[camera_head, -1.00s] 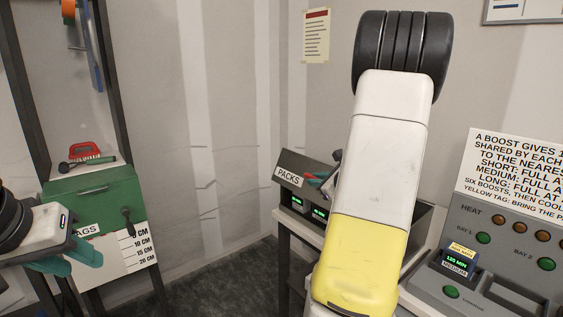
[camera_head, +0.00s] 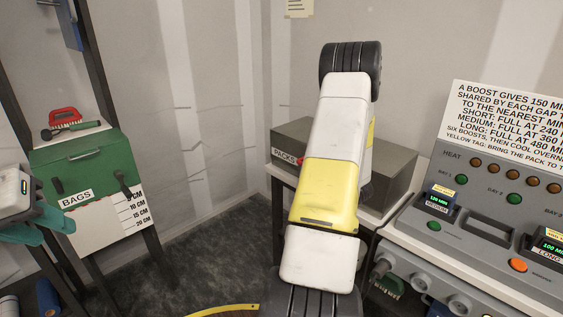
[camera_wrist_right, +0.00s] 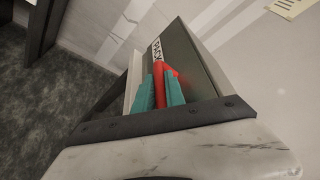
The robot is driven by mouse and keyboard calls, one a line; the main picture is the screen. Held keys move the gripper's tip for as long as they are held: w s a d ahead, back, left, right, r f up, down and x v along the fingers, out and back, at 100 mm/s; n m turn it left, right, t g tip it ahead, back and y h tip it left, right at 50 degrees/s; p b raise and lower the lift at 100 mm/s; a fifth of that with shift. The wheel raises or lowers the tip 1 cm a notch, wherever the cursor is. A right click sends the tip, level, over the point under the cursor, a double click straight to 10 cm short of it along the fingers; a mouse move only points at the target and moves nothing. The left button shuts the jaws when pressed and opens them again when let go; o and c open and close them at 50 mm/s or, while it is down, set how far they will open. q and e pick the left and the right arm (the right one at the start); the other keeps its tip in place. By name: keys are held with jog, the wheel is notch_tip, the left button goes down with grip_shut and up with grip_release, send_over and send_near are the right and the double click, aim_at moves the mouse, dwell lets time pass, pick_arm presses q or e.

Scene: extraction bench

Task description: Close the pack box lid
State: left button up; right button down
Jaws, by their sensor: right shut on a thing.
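The grey pack box (camera_head: 396,172) stands on a bench behind my right arm in the head view, with a PACKS label at its front. Its lid (camera_head: 308,131) looks down over the box, though my arm hides part of it. In the right wrist view, my right gripper (camera_wrist_right: 159,78) has its teal fingers shut on a red handle (camera_wrist_right: 158,92) on the label side of the box (camera_wrist_right: 190,60). In the head view that gripper is mostly hidden, with a bit of red showing beside the label. My left gripper (camera_head: 38,224) is empty, fingers apart, at the left edge.
A grey heating console (camera_head: 470,235) with a lettered sign (camera_head: 515,125) fills the right. The floor between is open, with a yellow curved strip (camera_head: 222,309).

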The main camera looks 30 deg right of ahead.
jog(key=shift+f, duration=0.35)
jog(key=c, duration=1.4)
grip_release()
jog(key=shift+s+r, duration=0.15)
jog(key=v, duration=0.7)
jog(key=shift+s, duration=0.25)
